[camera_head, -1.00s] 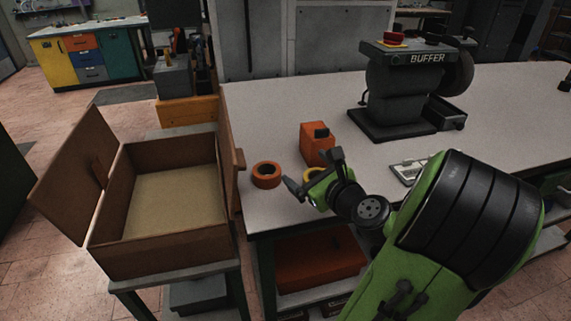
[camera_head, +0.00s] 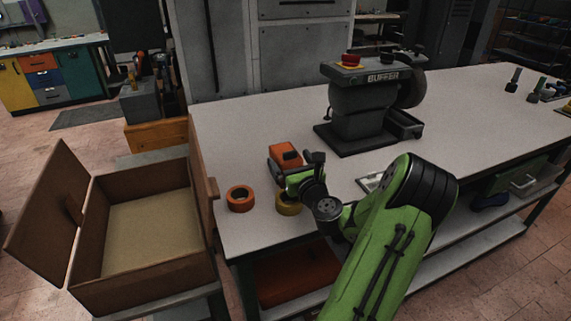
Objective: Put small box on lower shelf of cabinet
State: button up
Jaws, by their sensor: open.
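A small orange box (camera_head: 286,152) with a dark part on top is on the workbench, left of the buffer. My gripper (camera_head: 300,166) is open at the near right side of the box and partly covers it. I cannot tell whether a finger touches the box. A brown wooden cabinet (camera_head: 143,283) stands at the left on a low stand, its door (camera_head: 48,212) swung out to the left. Its pale inside faces up toward the camera. I cannot make out a shelf inside it.
An orange tape roll (camera_head: 240,198) and a yellow roll (camera_head: 287,208) lie near the bench's (camera_head: 245,130) left front corner; my gripper overlaps the yellow one. The buffer (camera_head: 358,112) stands behind. A flat light item (camera_head: 369,183) lies beside my arm.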

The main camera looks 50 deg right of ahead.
aim_at(280, 145)
jog(key=x, duration=0.4)
jog(key=shift+w+d, duration=0.2)
jog(key=shift+w, duration=0.05)
jog(key=shift+s, duration=0.1)
jog(key=shift+c, duration=0.6)
jog(key=c, duration=1.3)
notch_tip(280, 145, up, 10)
jog(key=p, duration=0.5)
jog(key=shift+p, duration=0.35)
jog(key=shift+c, duration=0.2)
